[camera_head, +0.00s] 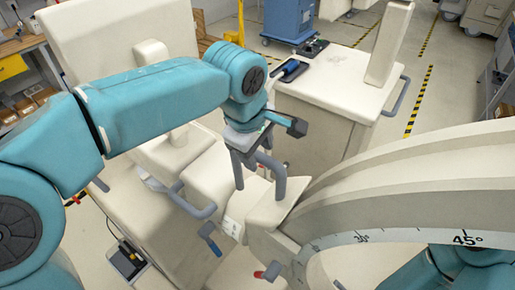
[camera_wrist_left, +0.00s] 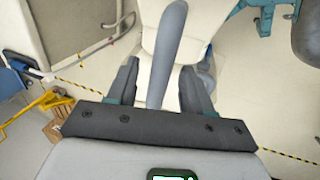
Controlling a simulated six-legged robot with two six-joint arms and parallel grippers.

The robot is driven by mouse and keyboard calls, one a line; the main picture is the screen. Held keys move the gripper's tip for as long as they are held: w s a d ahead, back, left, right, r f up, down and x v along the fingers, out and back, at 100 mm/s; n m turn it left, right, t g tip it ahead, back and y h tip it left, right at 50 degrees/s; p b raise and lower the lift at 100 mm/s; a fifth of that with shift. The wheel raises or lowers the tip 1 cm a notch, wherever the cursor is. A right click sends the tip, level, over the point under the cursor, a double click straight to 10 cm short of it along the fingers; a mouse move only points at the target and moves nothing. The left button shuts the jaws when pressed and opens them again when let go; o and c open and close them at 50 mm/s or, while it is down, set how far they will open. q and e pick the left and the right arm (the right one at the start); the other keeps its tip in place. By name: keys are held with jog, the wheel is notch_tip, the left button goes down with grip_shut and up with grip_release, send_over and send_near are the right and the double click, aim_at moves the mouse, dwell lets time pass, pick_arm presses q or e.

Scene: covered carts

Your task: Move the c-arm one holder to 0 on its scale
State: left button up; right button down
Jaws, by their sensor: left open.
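The c-arm (camera_head: 420,190) is a large cream arc at the right in the head view. Its scale (camera_head: 410,236) is a pale band along the inner edge, with a 45° mark readable at the right and smaller marks to the left. The holder (camera_head: 262,212) is a cream block at the arc's left end with a grey bar handle (camera_head: 281,185). In the left wrist view the handle (camera_wrist_left: 168,45) runs between the fingers. My left gripper (camera_head: 252,170) is open around it, with gaps visible in the wrist view (camera_wrist_left: 158,72). Its pointer and exact reading cannot be made out.
A cream cart (camera_head: 335,95) with a dark device on top stands behind. A blue lever (camera_head: 209,238) and a red-tipped lever (camera_head: 269,271) lie below the holder. A blue cabinet (camera_head: 290,20) stands at the back. Floor with yellow-black tape (camera_head: 418,100) is open at the right.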

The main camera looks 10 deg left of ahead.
pick_arm(q)
jog(key=shift+s, duration=0.15)
jog(key=shift+c, duration=0.4)
grip_shut()
jog(key=shift+w+d+r, duration=0.1)
jog(key=shift+w+r, duration=0.1)
jog(key=shift+w, duration=0.15)
